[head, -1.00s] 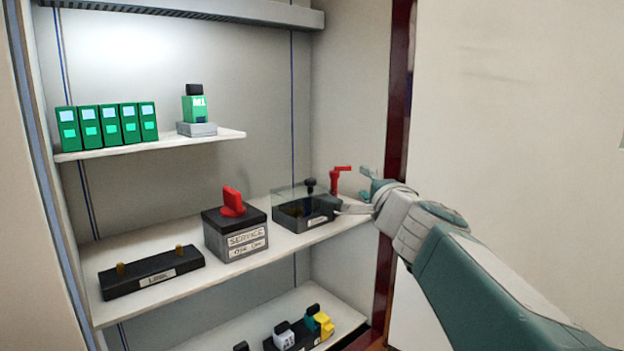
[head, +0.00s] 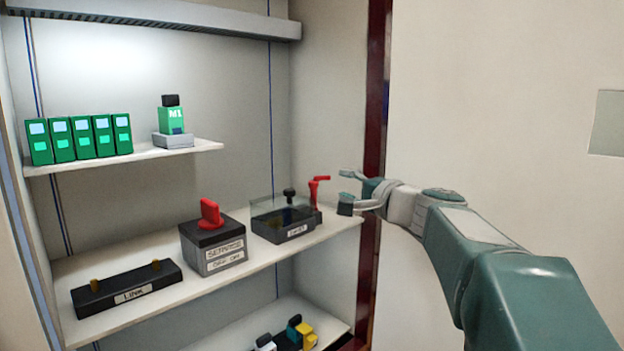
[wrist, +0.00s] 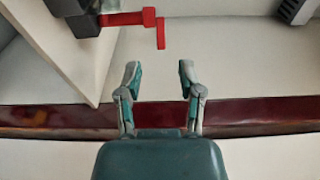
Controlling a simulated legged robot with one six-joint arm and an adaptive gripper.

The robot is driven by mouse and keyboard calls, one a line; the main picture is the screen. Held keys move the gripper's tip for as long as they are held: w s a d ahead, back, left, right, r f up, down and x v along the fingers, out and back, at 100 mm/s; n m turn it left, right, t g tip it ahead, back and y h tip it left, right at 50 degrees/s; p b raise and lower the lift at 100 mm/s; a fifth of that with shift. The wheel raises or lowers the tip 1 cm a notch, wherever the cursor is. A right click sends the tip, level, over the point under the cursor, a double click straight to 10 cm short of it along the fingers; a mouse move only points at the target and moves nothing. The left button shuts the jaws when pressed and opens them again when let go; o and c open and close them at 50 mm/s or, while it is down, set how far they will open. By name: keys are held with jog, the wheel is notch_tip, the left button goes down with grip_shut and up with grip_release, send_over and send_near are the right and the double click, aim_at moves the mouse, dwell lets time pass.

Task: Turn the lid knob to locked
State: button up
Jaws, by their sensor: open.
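The box with a clear lid (head: 283,220) sits at the right end of the middle shelf. A black knob (head: 289,193) stands on its lid. A red lever-shaped piece (head: 318,191) stands at the box's right side; in the wrist view a red bar with a bent end (wrist: 130,19) shows at the top left. My gripper (head: 346,189) is open and empty, just right of the red piece and apart from it. In the wrist view my gripper (wrist: 159,75) has both fingers spread with nothing between them. Whether the knob reads locked is too small to tell.
A SERVICE box with a red knob (head: 210,214) and a LINK bar (head: 127,288) share the middle shelf (head: 255,266). Green modules (head: 80,139) stand on the upper shelf. The cabinet's dark red edge (head: 374,120) runs close behind my gripper.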

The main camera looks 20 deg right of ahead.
aim_at(327, 179)
jog(key=x, duration=0.6)
jog(key=shift+w+a, duration=0.15)
jog(key=shift+w, duration=0.25)
jog(key=shift+c, duration=0.3)
grip_shut()
